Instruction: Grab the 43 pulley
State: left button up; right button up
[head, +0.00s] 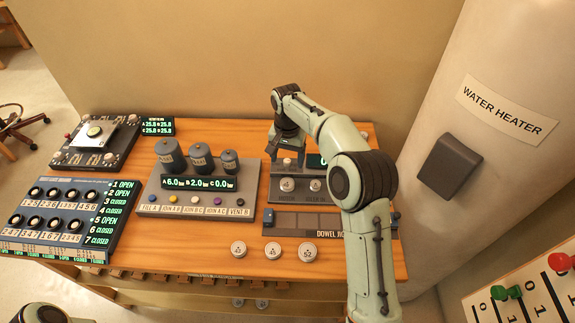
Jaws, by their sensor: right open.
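Three pale round discs with dark numbers lie in a row at the table's front: a left disc (238,248), a middle disc (273,250) and a right disc (308,252). The right one seems to read 52. The other two numbers are too small to read surely, so I cannot tell which is the 43 pulley. My right gripper (287,148) is open, pointing down over the grey device at the back, behind the discs and apart from them. Its fingertips are hard to make out. My left gripper is not in view.
The wooden table (180,262) also holds a grey device (300,196) with knobs, a dowel jig (300,224), a three-canister unit (196,205), a switch panel (66,215) and a dark plate device (97,140). The water heater (480,130) stands at the right.

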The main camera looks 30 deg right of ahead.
aim_at(238, 249)
jog(key=k+j, duration=0.8)
jog(key=k, duration=0.05)
